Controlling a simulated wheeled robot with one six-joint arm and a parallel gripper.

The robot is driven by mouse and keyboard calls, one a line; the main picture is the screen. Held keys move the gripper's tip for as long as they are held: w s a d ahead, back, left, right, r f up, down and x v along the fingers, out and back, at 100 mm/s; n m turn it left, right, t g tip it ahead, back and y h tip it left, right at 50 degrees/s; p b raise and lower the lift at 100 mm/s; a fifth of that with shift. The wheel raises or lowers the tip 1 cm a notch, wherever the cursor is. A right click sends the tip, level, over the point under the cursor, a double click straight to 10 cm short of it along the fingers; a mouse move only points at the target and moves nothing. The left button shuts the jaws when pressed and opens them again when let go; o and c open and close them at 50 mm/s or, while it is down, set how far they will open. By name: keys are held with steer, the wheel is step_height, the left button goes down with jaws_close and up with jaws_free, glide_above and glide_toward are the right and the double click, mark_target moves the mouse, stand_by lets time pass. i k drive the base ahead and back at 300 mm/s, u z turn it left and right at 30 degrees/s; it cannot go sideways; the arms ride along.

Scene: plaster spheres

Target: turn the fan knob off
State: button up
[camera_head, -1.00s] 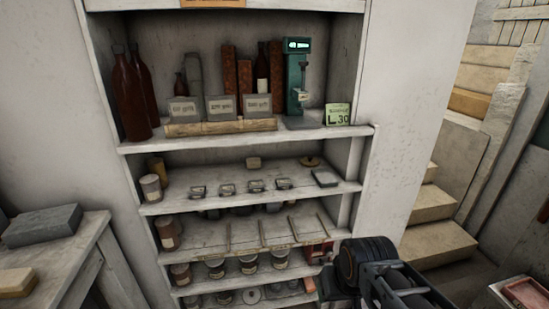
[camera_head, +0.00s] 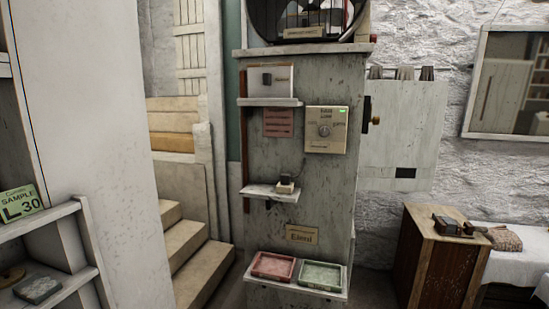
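A pale control plate (camera_head: 340,145) is fixed to the front of a grey wooden pillar. A small round grey knob (camera_head: 324,130) sits in its middle, with small lettering around it that is too small to read surely. A small green light (camera_head: 341,110) shows at the plate's upper right corner. What looks like a round, dark fan housing (camera_head: 352,22) stands on top of the pillar, cut off by the frame's top edge. My gripper is not in view.
The grey pillar (camera_head: 300,190) carries a white upper shelf (camera_head: 270,102), a small middle shelf (camera_head: 262,193), and a red tray (camera_head: 273,266) beside a green tray (camera_head: 322,275) low down. A wooden cabinet (camera_head: 436,262) stands right. Stone steps (camera_head: 190,240) rise at left behind a white wall.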

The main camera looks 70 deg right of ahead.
mark_target(325, 132)
steer(key=z, duration=2.75)
steer(key=k, duration=1.05)
steer(key=u, duration=0.85)
steer(key=i, duration=1.65)
steer(key=z, duration=0.6)
